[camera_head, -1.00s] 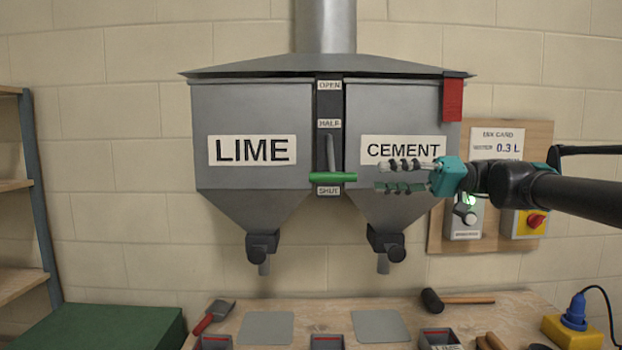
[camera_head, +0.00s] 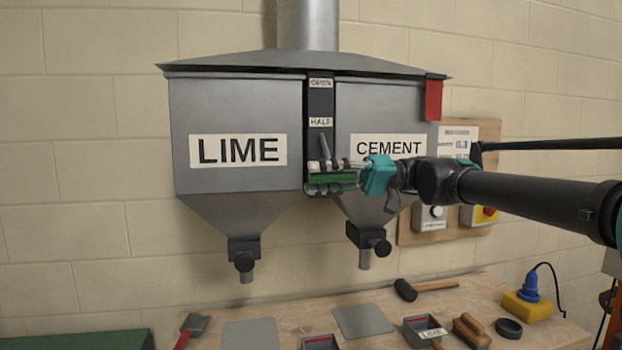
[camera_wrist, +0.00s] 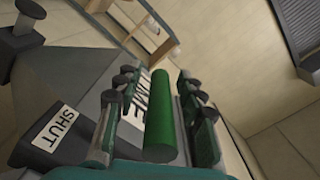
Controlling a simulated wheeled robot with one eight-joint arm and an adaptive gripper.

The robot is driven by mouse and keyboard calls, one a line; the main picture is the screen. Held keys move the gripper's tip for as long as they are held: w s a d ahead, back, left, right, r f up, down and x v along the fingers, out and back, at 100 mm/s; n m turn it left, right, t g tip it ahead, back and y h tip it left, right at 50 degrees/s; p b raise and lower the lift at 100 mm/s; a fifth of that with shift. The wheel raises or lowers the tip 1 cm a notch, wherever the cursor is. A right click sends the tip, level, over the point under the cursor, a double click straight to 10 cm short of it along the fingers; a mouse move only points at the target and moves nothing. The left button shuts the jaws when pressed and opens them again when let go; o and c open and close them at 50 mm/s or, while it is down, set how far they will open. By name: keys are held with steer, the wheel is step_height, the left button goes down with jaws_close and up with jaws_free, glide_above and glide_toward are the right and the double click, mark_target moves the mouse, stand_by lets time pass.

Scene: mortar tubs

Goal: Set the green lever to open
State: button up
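The green lever (camera_head: 330,177) has a horizontal green grip on a grey arm. It sits low on the dark strip between the LIME and CEMENT bins, under the HALF label (camera_head: 320,122) and well below the OPEN label (camera_head: 320,83). My gripper (camera_head: 328,176) is at the lever, with fingers above and below the grip. In the wrist view the green grip (camera_wrist: 161,130) lies between my two open fingers (camera_wrist: 157,105), with a visible gap on its left side; contact on the right is unclear. The SHUT label (camera_wrist: 62,128) shows there; in the head view my gripper hides it.
The hopper's LIME bin (camera_head: 240,120) and CEMENT bin (camera_head: 385,110) flank the lever strip, with a red flag (camera_head: 433,100) at the upper right. A board with controls (camera_head: 430,217) is right of the hopper. Below is a workbench (camera_head: 290,315) with a mallet (camera_head: 425,288) and trays.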

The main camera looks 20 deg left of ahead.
jaws_close()
stand_by(0.5)
